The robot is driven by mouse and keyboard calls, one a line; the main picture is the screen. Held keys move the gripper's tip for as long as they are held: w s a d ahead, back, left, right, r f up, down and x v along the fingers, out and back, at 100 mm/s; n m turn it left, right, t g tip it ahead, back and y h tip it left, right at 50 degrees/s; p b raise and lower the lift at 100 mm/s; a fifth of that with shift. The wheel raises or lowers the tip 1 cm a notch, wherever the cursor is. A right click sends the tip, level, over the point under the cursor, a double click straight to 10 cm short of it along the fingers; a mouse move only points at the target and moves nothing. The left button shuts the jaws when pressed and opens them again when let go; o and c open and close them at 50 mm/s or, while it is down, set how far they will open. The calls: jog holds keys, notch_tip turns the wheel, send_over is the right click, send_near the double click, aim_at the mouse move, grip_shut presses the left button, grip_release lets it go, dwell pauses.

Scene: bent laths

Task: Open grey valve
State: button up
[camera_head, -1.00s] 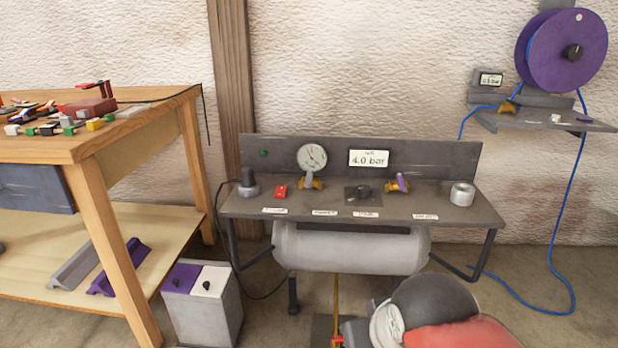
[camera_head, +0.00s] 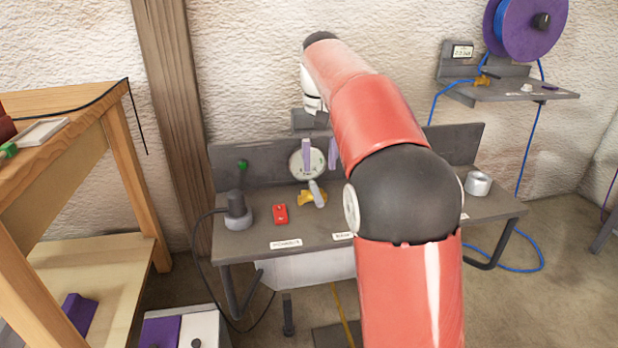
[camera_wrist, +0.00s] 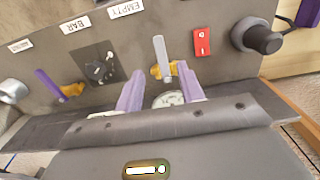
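The grey valve (camera_head: 317,194) has a grey lever on a brass body, at the bench's back below the round gauge (camera_head: 298,166). In the wrist view the grey lever (camera_wrist: 160,47) stands just beyond my fingertips, roughly in line with the gap between them. My gripper (camera_head: 320,155) has two purple fingers, spread apart with nothing gripped. Part of the white gauge shows between the fingers. A purple-levered valve (camera_wrist: 50,86) stands to the left there; my arm hides it in the head view.
A red switch (camera_head: 280,213) and a dark knob (camera_head: 237,210) stand left of the valve. A black dial (camera_wrist: 100,69) lies between the two valves. The backboard (camera_head: 232,163) rises behind. A wooden table (camera_head: 128,160) stands at left, a spool shelf (camera_head: 510,88) at right.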

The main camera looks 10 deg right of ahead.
aim_at(318, 196)
jog(key=shift+w+f, duration=0.2)
jog(key=shift+w, duration=0.2)
jog(key=shift+f, duration=0.4)
notch_tip(318, 196, down, 7)
jog(key=shift+r+b, duration=0.15)
jog(key=shift+b, duration=0.85)
jog(key=shift+c, duration=0.5)
grip_shut()
